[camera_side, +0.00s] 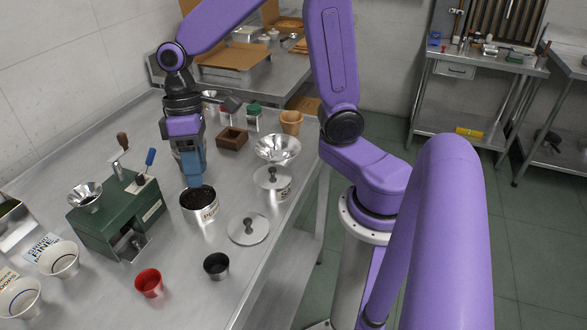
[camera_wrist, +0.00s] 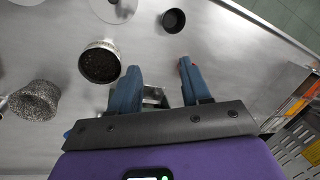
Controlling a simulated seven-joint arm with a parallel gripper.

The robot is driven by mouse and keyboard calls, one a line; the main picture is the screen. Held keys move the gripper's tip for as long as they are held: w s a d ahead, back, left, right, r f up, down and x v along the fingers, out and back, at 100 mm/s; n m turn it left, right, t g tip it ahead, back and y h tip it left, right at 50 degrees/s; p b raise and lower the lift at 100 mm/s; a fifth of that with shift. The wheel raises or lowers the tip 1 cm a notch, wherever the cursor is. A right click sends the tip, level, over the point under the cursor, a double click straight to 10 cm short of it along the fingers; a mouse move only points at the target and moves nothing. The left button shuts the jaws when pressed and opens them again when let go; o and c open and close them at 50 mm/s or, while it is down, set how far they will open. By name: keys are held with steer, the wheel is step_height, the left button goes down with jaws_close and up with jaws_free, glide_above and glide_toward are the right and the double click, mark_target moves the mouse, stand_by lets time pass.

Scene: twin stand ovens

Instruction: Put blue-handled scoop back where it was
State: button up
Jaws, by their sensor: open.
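The blue-handled scoop (camera_side: 150,158) shows in the side view as a blue handle sticking up at the back right of the green grinder (camera_side: 118,212); its lower end is dark and hard to make out. My gripper (camera_side: 193,180) points down near an open canister of dark grains (camera_side: 199,212), left and forward of the lidded one. In the wrist view my gripper (camera_wrist: 160,92) has its two blue fingers spread. A small metallic shape shows between them, and I cannot tell what it is. The open canister (camera_wrist: 100,64) shows left of the fingers.
A loose knobbed lid (camera_side: 248,229), a dark cup (camera_side: 216,266) and a red cup (camera_side: 149,284) stand near the front. A lidded canister (camera_side: 273,184), a metal funnel (camera_side: 277,149) and a wooden box (camera_side: 232,139) lie behind. White cups (camera_side: 60,260) stand at left.

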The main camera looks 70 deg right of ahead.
steer(key=s+d+n+h, duration=0.1)
steer(key=s+d+n, duration=0.1)
steer(key=s, duration=0.6)
steer(key=s+d+n+t+h, duration=0.1)
steer(key=s+d+n, duration=0.2)
steer(key=s, duration=0.6)
steer(key=shift+s+d+f+n+t, duration=0.15)
steer(key=shift+s+d+n+t, duration=0.15)
steer(key=shift+n, duration=0.6)
